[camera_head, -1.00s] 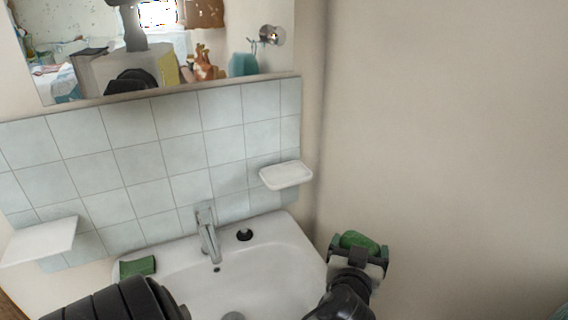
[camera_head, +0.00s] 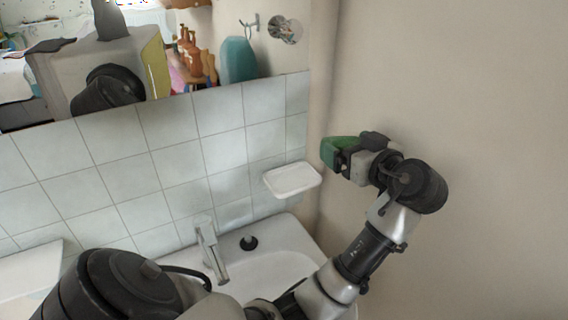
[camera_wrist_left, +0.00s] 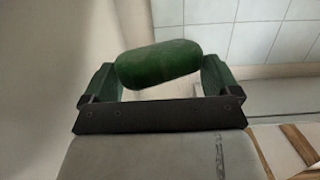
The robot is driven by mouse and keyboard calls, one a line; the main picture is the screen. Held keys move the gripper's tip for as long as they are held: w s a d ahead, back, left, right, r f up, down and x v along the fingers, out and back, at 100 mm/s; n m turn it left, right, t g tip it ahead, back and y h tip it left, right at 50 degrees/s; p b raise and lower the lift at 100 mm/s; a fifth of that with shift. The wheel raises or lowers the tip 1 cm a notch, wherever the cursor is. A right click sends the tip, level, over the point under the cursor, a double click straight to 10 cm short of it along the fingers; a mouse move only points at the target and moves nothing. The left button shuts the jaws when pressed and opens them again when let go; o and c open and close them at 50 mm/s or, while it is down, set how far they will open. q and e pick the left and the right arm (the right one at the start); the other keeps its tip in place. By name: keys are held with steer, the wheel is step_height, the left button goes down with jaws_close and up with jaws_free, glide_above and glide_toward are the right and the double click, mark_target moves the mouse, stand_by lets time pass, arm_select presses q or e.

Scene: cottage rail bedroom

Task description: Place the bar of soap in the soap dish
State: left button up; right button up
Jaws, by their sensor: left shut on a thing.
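The white soap dish (camera_head: 292,179) is fixed to the tiled wall, right of the tap, and its visible top is empty. My left gripper (camera_head: 338,153) is at the right of the dish and a little higher in the picture, apart from it. It is shut on the green bar of soap, which shows clearly as a rounded block in the left wrist view (camera_wrist_left: 158,63), crosswise between the two green fingers. In the head view soap and fingers blend into one green patch. My right gripper is not in view.
The washbasin (camera_head: 285,250) with its tap (camera_head: 210,250) and a black plug (camera_head: 248,242) lies below the dish. A white shelf (camera_head: 30,270) is at the lower left. A mirror (camera_head: 150,60) hangs above the tiles (camera_head: 175,160). A bare wall (camera_head: 470,100) closes the right side.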

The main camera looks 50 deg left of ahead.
arm_select(q)
steer(key=shift+s+a+f+g+p, duration=0.15)
steer(key=shift+a+g+p, duration=0.15)
steer(key=shift+a, duration=0.75)
steer(key=a+f, duration=0.2)
steer(key=a, duration=0.1)
steer(key=s+a+f+p, duration=0.1)
steer(key=a, duration=0.2)
steer(key=a+f+p, duration=0.1)
steer(key=a+f, duration=0.1)
steer(key=a, duration=0.1)
steer(key=shift+s+f, duration=0.35)
steer(key=shift+s, duration=0.05)
steer(key=shift+a+f, duration=0.15)
steer(key=shift+f, duration=0.05)
step_height(320, 180, down, 3)
steer(key=shift+f+p, duration=0.1)
steer(key=shift+p, duration=0.65)
steer(key=shift+f, duration=0.4)
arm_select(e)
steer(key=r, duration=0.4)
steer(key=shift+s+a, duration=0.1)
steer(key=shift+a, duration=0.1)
